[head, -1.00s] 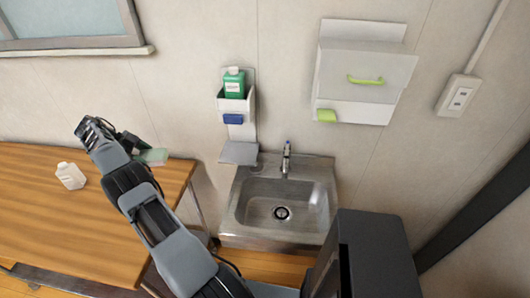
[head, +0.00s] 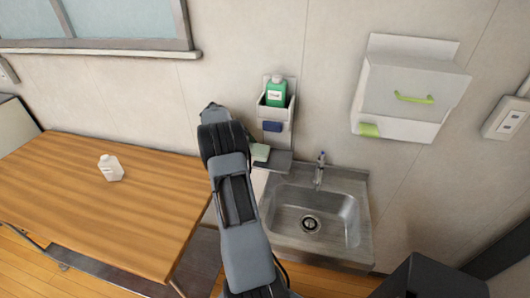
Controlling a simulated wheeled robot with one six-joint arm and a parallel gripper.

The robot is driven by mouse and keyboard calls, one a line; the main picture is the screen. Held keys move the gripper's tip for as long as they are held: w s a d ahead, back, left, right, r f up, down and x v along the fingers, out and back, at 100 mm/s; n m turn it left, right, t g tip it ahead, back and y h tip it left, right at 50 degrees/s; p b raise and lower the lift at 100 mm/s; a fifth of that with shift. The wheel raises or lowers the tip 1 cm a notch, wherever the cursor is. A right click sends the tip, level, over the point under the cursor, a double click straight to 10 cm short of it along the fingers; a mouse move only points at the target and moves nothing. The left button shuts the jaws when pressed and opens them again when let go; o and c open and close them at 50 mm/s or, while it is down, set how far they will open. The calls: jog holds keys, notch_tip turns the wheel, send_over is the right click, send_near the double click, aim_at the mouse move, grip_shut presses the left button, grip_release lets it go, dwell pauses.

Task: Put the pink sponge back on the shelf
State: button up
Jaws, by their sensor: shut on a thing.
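I see no pink sponge in the head view. My gripper (head: 250,140) is mostly hidden behind my wrist; it is shut on a pale green, sponge-like block (head: 261,153). The block is in front of the wall, just over the left part of a small grey shelf (head: 279,166) in the picture; I cannot tell whether they touch. Above that shelf is a white wall holder (head: 290,112) with a green bottle (head: 276,93) in it and a blue block (head: 272,127) on its front.
A steel sink (head: 348,210) with a tap (head: 320,170) is below and right of the shelf. A white dispenser box (head: 410,95) hangs at the upper right. The wooden table (head: 110,220) on the left holds a white bottle (head: 111,169) and is otherwise clear.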

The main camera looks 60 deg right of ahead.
aim_at(260, 149)
jog(key=shift+s+d, duration=0.2)
jog(key=shift+s, duration=0.45)
jog(key=shift+s+d, duration=0.2)
jog(key=shift+s, duration=0.45)
jog(key=s, duration=0.1)
jog(key=s+p, duration=0.1)
jog(key=s+d+p, duration=0.1)
jog(key=shift+s+f, duration=0.3)
jog(key=shift+f, duration=0.05)
jog(key=shift+w+f, duration=0.1)
jog(key=shift+f, duration=0.35)
jog(key=shift+f, duration=0.15)
jog(key=o, duration=0.9)
jog(key=shift+o, duration=0.2)
